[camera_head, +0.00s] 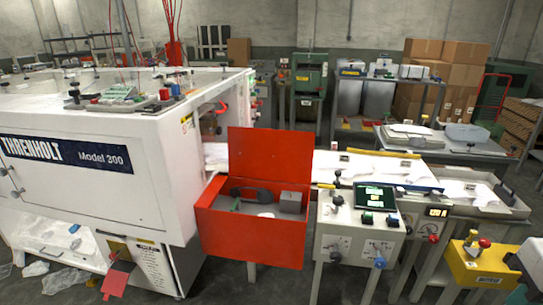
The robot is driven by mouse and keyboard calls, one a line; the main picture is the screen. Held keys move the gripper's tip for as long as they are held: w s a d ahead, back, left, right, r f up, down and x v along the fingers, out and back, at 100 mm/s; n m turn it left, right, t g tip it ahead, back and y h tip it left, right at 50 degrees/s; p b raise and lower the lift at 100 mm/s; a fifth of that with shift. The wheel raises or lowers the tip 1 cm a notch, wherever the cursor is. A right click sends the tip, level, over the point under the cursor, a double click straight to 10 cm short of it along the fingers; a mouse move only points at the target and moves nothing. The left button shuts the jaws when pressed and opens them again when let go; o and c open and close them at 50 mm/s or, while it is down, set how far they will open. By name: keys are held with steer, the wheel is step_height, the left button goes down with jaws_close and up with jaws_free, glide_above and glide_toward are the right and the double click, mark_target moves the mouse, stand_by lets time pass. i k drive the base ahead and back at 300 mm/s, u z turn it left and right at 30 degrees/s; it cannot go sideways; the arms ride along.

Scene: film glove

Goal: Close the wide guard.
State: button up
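A red box (250,235) stands at the right end of the large white machine. Its wide red lid (269,155) stands up along the back edge, so the box is open. Grey and dark parts (291,202) show inside it. No label marks which part is the wide guard; this raised red panel is a likely match, but I cannot be sure. The white machine (80,185) reads "THRENHOLT Model 300" and has an opening in its right side. My gripper is not clearly seen in this view.
A grey control cabinet (358,240) with knobs and a green screen stands right of the red box. Film scraps (68,278) lie at lower left.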

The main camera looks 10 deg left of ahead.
mark_target(293, 151)
steer(key=k, duration=0.65)
steer(key=u, duration=0.6)
steer(key=i, duration=1.45)
steer(key=z, duration=0.05)
